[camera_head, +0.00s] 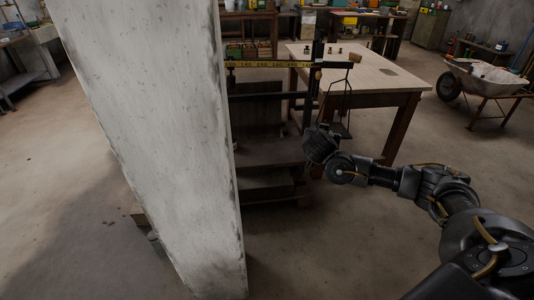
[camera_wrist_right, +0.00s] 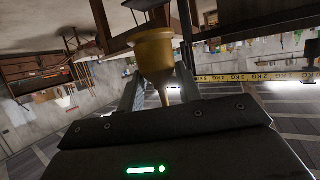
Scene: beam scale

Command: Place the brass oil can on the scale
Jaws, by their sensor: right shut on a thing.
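The brass oil can (camera_wrist_right: 154,50) is between the fingers of my right gripper (camera_wrist_right: 157,95) in the right wrist view, with its narrow tapering end toward the gripper body. The gripper is shut on it. In the head view my right gripper (camera_head: 319,145) is at the right side of the scale, and I cannot make out the can there. The dark beam scale (camera_head: 268,180) stands behind the pillar, which hides its left part. Its yellow marked beam (camera_head: 270,64) runs across the top and also shows in the right wrist view (camera_wrist_right: 260,77). My left gripper is not in view.
A pale concrete pillar (camera_head: 150,130) blocks much of the left and centre. A wooden table (camera_head: 365,78) stands behind and right of the scale. A wheelbarrow (camera_head: 485,80) is at the far right. The floor at front right is clear apart from my arm.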

